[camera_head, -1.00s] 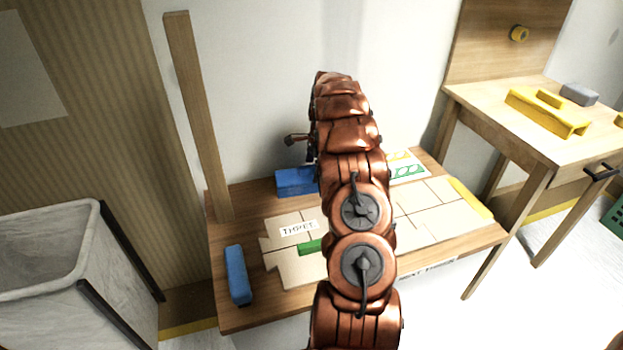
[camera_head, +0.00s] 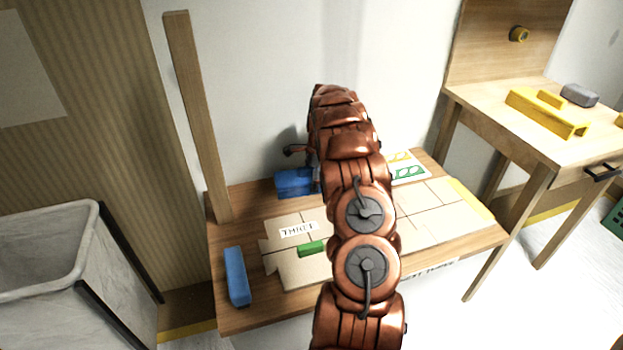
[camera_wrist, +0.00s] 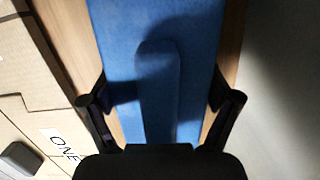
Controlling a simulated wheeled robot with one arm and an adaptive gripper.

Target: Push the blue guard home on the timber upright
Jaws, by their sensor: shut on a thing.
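A blue guard (camera_head: 294,183) lies at the back of the low wooden table, partly hidden by my arm in the head view. In the wrist view the blue guard (camera_wrist: 155,30) fills the middle, with a raised rib along it. My gripper (camera_wrist: 162,105) has one black finger at each side of it and is shut on it. The gripper itself is mostly hidden in the head view. The timber upright (camera_head: 200,120) stands bare at the table's left back corner. A second blue piece (camera_head: 237,276) lies at the table's front left.
Cardboard-coloured panels (camera_head: 430,210), a green block (camera_head: 311,248) and a white label (camera_head: 299,229) lie on the table (camera_head: 265,318). A grey bin (camera_head: 45,260) stands at the left. A taller table (camera_head: 510,115) with a yellow tool (camera_head: 545,110) stands at the right.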

